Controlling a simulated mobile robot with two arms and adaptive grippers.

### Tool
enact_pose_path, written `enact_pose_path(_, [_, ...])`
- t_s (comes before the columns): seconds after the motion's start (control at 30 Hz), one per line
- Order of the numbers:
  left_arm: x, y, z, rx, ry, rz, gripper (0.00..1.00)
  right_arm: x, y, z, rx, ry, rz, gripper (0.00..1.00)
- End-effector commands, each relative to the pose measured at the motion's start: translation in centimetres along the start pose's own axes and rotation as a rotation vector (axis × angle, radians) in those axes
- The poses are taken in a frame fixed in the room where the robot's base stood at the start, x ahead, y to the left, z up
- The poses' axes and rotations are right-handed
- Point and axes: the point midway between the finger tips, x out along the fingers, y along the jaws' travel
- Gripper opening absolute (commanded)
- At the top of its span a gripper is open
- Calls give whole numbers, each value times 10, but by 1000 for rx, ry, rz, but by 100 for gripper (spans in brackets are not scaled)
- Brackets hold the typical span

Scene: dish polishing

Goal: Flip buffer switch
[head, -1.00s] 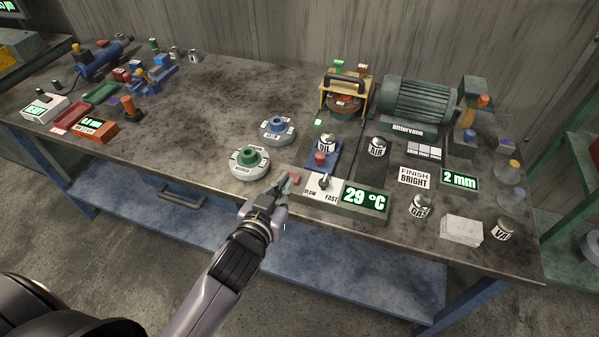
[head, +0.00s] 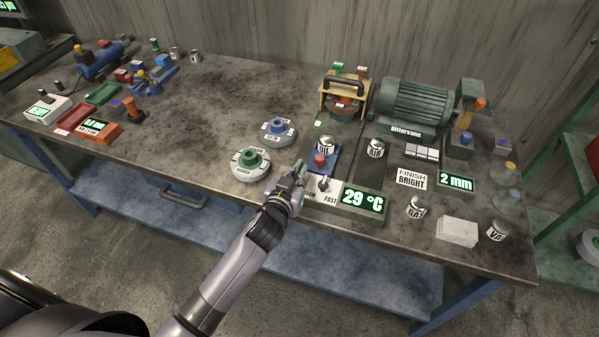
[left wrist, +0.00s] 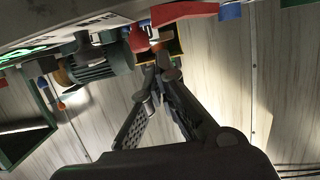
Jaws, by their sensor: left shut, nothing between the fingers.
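The control panel (head: 325,199) near the front edge of the bench has SLOW/FAST lettering, a small upright lever (head: 323,184) and a green "29 °C" display (head: 362,200). A red switch stood at its left end earlier; my left gripper (head: 298,169) now covers that spot in the head view. In the left wrist view a red part (left wrist: 185,13), probably that switch, shows just above the fingertips (left wrist: 160,73). The fingers are shut and empty; contact cannot be told. The green motor (head: 412,103) labelled Bittervane stands behind. My right gripper is not in view.
Two round dials, one green-topped (head: 250,163) and one blue-topped (head: 278,131), stand left of the gripper.

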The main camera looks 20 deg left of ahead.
Motion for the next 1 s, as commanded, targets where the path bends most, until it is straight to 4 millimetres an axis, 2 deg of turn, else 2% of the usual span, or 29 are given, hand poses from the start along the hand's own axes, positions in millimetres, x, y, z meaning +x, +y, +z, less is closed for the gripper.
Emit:
enact_pose_path(0.2, [4, 0, 14, -1, 4, 0, 0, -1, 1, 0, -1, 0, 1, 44])
enact_pose_path(0.53, [4, 0, 16, 0, 4, 0, 0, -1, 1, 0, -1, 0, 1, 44])
enact_pose_path(0.73, [8, 4, 32, 108, 5, -30, 0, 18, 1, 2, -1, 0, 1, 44])
enact_pose_path(0.77, [7, 3, 27, 107, 5, -28, 0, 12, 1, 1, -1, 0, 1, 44])
enact_pose_path(1.0, [7, 3, 23, 104, 5, -27, 0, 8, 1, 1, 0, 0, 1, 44])
